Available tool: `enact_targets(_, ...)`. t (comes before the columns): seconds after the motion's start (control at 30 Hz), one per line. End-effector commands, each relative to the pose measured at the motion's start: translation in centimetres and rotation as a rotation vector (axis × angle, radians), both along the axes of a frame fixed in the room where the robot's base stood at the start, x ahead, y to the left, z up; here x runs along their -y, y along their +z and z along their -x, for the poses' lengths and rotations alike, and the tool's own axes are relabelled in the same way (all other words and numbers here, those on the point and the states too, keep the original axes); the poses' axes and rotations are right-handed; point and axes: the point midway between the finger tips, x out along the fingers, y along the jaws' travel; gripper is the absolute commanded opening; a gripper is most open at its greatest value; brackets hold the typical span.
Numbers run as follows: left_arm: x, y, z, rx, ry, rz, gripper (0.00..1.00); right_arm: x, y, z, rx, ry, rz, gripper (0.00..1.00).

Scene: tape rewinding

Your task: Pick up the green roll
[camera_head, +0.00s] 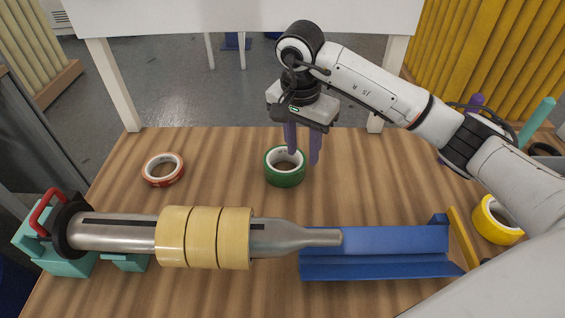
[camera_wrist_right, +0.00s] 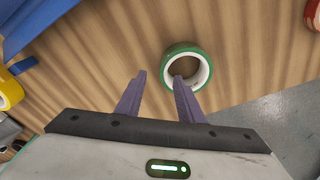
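The green roll (camera_head: 285,180) lies flat on the wooden table, behind the metal spindle. Its white inner core and open hole face up. My right gripper (camera_head: 303,158) points down at the roll's right side. Its two purple fingers are apart with nothing held between them. In the right wrist view, the green roll (camera_wrist_right: 169,56) lies beyond the fingers of the gripper (camera_wrist_right: 159,75), and one fingertip overlaps the roll's near wall. I cannot tell whether that finger is inside the hole or above it. My left gripper is not in view.
A red-orange roll (camera_head: 162,170) lies to the left. In front, a metal spindle (camera_head: 110,232) carries several pale yellow rolls (camera_head: 204,238) and points at a blue trough (camera_head: 385,262). A yellow roll (camera_head: 490,222) is at the right, near my right arm. Table around the green roll is clear.

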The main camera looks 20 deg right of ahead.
Motion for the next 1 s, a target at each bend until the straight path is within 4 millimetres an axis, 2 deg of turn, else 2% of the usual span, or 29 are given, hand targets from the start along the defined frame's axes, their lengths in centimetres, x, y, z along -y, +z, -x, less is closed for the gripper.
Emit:
enact_targets(0.1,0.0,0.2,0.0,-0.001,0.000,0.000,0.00,0.1,-1.7,-0.1,-0.002,-0.002,-0.002,0.34)
enact_targets(0.33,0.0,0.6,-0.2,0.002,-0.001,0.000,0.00,0.1,-3.5,-0.4,-0.004,-0.002,-0.003,0.34)
enact_targets(0.6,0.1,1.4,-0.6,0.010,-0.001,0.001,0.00,0.2,-7.2,-1.0,-0.002,-0.002,-0.004,0.34)
enact_targets(0.87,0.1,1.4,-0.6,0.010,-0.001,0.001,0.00,0.3,-7.6,-1.1,0.001,-0.002,-0.004,0.34)
enact_targets(0.9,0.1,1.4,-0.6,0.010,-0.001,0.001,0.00,0.3,-7.6,-1.1,0.001,-0.002,-0.004,0.33)
enact_targets(1.0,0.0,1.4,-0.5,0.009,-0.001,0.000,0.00,0.3,-7.6,-1.1,0.001,-0.002,-0.004,0.16)
